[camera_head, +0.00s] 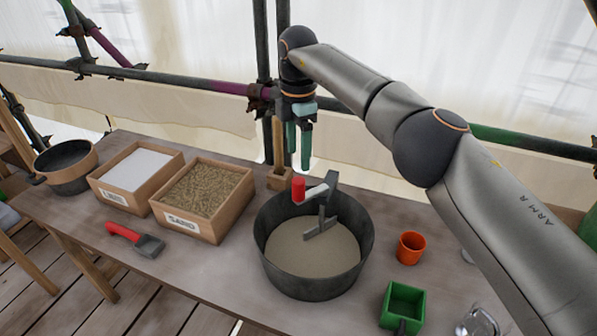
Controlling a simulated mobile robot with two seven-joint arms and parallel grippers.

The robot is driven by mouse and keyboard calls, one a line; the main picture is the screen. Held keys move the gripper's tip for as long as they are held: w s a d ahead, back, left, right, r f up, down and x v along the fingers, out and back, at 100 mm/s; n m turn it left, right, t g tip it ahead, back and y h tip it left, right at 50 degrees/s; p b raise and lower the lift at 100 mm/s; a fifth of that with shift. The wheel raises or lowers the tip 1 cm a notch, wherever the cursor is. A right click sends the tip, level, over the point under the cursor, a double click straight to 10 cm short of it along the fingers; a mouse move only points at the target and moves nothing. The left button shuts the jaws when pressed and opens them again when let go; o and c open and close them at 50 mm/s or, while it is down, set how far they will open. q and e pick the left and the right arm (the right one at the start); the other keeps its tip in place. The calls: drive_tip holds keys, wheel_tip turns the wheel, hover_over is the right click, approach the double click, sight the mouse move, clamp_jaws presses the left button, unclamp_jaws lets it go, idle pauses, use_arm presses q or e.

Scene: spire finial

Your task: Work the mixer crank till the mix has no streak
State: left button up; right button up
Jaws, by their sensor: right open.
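The mixer is a dark round tub (360,258) on the bench, with a grey-beige mix (300,253) in it that looks even in colour at this size. A grey paddle and post stand at its rear right. My left gripper is not in view.
Left of the tub stand a sand box (206,231), a box of white powder (113,197) and a dark bucket (70,188). A red-handled scraper (149,246) lies in front. An orange cup (410,248) and a green box (388,319) stand right. Scaffold poles run behind.

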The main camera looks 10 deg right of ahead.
drive_tip(key=shift+r, duration=1.7)
